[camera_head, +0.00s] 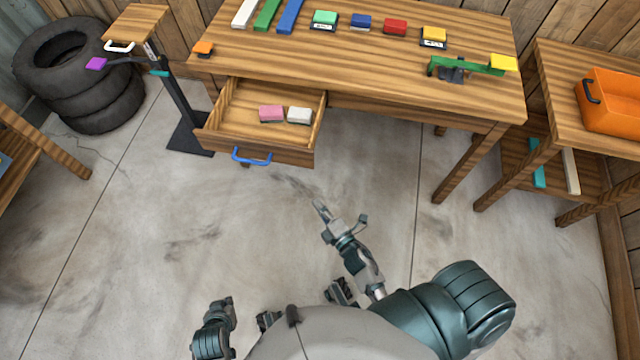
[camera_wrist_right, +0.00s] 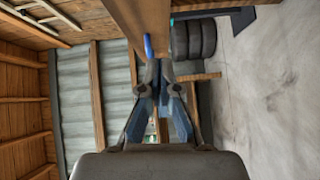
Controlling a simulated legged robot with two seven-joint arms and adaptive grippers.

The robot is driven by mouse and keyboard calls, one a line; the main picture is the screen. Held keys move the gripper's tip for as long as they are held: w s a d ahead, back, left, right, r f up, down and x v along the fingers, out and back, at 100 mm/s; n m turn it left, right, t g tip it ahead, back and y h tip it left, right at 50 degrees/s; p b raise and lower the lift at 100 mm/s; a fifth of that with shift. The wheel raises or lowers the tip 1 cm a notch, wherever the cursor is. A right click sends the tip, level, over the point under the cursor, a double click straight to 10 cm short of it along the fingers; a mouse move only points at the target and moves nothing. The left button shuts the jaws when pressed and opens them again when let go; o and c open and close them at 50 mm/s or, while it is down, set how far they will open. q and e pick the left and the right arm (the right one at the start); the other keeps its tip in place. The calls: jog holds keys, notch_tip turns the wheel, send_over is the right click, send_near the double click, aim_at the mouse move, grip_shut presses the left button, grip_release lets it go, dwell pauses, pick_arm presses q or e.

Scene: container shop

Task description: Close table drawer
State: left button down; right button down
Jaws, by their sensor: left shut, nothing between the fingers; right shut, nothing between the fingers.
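The wooden table drawer (camera_head: 222,108) is pulled out from the left part of the table (camera_head: 370,75) in the head view. Its front has a blue handle (camera_head: 250,160). A pink-topped block (camera_head: 271,114) and a white-topped block (camera_head: 299,115) lie inside. My right gripper (camera_head: 319,204) is shut and empty, in front of the drawer, below and right of the handle, apart from it. In the right wrist view its fingertips (camera_wrist_right: 158,88) are together, with the blue handle (camera_wrist_right: 148,46) beyond them. My left gripper (camera_head: 215,325) is low at the lower left, far from the drawer.
Several coloured blocks lie on the table's back, and a green-and-yellow device (camera_head: 465,68) stands at its right. A black stand (camera_head: 185,125) is left of the drawer, near stacked tires (camera_head: 75,75). An orange bin (camera_head: 612,105) sits on the right-hand table. The floor before the drawer is clear.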

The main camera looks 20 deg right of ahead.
jog(key=r, duration=0.1)
send_near(299, 160)
jog(key=w+a, duration=0.2)
jog(key=a, duration=0.2)
jog(key=shift+n+t, duration=0.3)
jog(key=shift+n, duration=0.1)
jog(key=w+d, duration=0.2)
jog(key=w, duration=0.1)
jog(key=shift+w+d+f, duration=0.15)
jog(key=shift+d+f, duration=0.2)
jog(key=shift+d, duration=0.05)
jog(key=shift+w+d, duration=0.35)
pick_arm(q)
jog(key=shift+w+d+r+t, duration=0.1)
jog(key=shift+w+r+t, duration=0.05)
jog(key=shift+r, duration=0.35)
jog(key=shift+w+d+r+t, duration=0.1)
jog(key=shift+r+t, duration=0.05)
jog(key=shift+r, duration=0.35)
pick_arm(e)
jog(key=shift+a, duration=0.2)
pick_arm(q)
jog(key=shift+a, duration=0.15)
pick_arm(e)
jog(key=shift+a, duration=0.1)
